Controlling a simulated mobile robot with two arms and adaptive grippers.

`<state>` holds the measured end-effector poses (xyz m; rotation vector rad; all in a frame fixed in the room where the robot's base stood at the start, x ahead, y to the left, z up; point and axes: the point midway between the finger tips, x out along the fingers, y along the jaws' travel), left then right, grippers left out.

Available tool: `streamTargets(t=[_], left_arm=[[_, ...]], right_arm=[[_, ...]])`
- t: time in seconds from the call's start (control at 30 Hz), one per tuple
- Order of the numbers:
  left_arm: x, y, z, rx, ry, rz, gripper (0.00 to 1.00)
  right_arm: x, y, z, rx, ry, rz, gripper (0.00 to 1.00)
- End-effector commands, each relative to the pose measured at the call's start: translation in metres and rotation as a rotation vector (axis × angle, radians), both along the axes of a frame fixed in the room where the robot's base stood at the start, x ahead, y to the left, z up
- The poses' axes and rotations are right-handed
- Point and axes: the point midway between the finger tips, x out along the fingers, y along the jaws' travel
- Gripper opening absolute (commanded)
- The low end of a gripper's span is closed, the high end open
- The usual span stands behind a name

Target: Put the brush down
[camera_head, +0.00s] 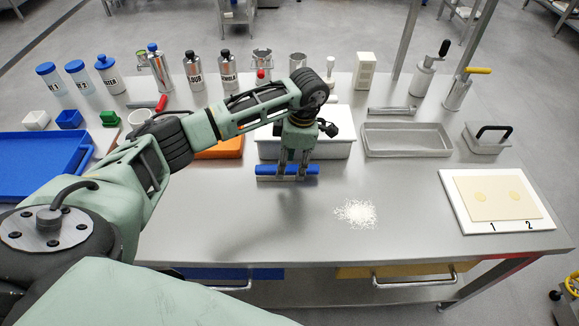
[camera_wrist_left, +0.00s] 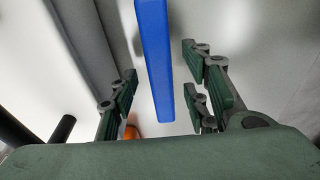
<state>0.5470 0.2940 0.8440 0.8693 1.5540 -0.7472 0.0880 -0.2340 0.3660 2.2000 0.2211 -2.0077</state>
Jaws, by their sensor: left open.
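The brush (camera_head: 265,170) has a blue bar-shaped handle and a pale lower edge. It stands on the steel table in front of the white-topped metal container. My left gripper (camera_head: 292,172) is at the brush from above, its fingers around the blue part. In the left wrist view the blue handle (camera_wrist_left: 154,60) runs between the spread fingers of my left gripper (camera_wrist_left: 165,98), with gaps on both sides. The fingers look apart from it. My right gripper is in neither view.
White crumbs or powder (camera_head: 356,213) lie on the table right of the brush. A white board (camera_head: 453,206) with a pasta sheet is at the right. The table's front middle is clear.

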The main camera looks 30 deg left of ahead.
Motion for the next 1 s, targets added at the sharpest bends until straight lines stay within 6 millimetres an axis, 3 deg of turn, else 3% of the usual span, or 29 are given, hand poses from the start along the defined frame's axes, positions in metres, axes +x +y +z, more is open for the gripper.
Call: streamTargets(t=[0.2,0.43,0.6,1.0], left_arm=[[0.005,-0.006,0.049,0.001,-0.007,-0.001,0.43],[0.008,-0.011,0.086,0.0,-0.002,0.0,0.43],[0.008,-0.012,0.097,0.0,0.0,0.0,0.43],[0.008,-0.013,0.098,0.0,0.0,0.0,0.43]], right_arm=[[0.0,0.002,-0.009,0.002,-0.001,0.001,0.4],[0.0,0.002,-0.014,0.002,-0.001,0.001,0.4],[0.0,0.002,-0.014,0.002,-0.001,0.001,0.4],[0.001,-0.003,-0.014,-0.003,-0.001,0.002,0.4]])
